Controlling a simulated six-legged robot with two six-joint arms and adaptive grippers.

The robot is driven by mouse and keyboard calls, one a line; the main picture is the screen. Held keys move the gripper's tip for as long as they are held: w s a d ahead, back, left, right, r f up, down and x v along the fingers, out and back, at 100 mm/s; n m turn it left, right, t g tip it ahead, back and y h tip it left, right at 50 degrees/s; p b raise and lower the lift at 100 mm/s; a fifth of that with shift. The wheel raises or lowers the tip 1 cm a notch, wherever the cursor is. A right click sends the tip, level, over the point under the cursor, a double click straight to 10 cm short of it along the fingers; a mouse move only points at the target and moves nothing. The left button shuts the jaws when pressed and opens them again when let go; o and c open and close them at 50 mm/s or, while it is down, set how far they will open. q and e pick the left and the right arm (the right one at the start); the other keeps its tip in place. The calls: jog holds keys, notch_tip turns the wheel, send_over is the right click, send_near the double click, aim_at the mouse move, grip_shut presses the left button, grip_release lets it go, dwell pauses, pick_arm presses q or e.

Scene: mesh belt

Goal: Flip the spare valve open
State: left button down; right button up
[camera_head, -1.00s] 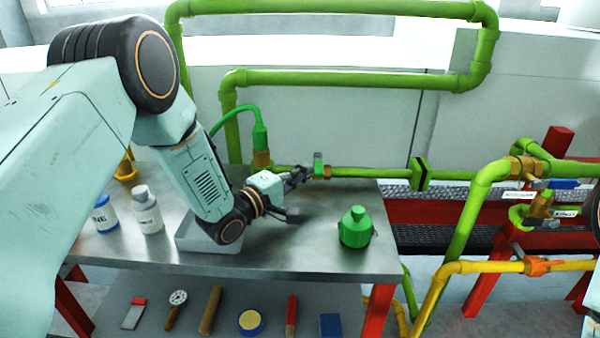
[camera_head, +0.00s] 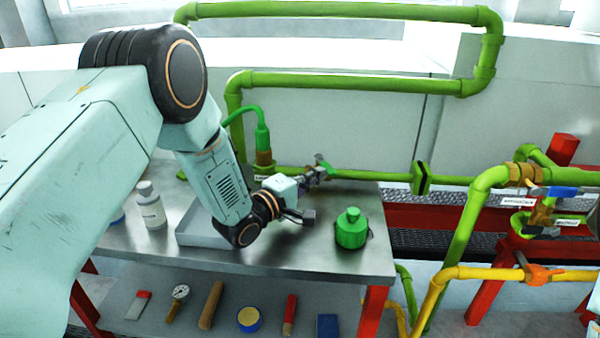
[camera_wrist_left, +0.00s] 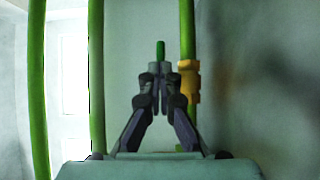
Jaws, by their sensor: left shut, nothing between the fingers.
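The spare valve is on the green pipe just behind the bench. Its green handle (camera_head: 323,162) shows beyond my left gripper's fingertips and looks slanted. My left gripper (camera_head: 312,175) is shut with nothing held, close against the handle, and covers much of the valve body. In the left wrist view, the shut fingertips (camera_wrist_left: 159,68) have the green handle's end (camera_wrist_left: 160,48) showing just past them. The brass valve body (camera_wrist_left: 189,80) is right of the fingers on the pipe. I cannot tell whether the fingertips touch the handle.
The metal bench (camera_head: 290,262) carries a green bottle (camera_head: 352,230), a grey tray (camera_head: 195,240) and a white bottle (camera_head: 150,207). Several tools lie on the lower shelf. Other valves, one with a blue handle (camera_head: 562,191) and one orange (camera_head: 538,275), are at the right.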

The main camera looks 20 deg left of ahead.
pick_arm(q)
jog(key=shift+w+d, duration=0.2)
jog(key=shift+d, duration=0.5)
jog(key=shift+w+d, duration=0.2)
jog(key=shift+d, duration=0.45)
jog(key=shift+w+d+p, duration=0.35)
jog(key=shift+w+d, duration=0.45)
jog(key=shift+d, duration=0.2)
jog(key=v, duration=1.2)
jog(key=shift+r, duration=0.1)
jog(key=shift+w, duration=0.1)
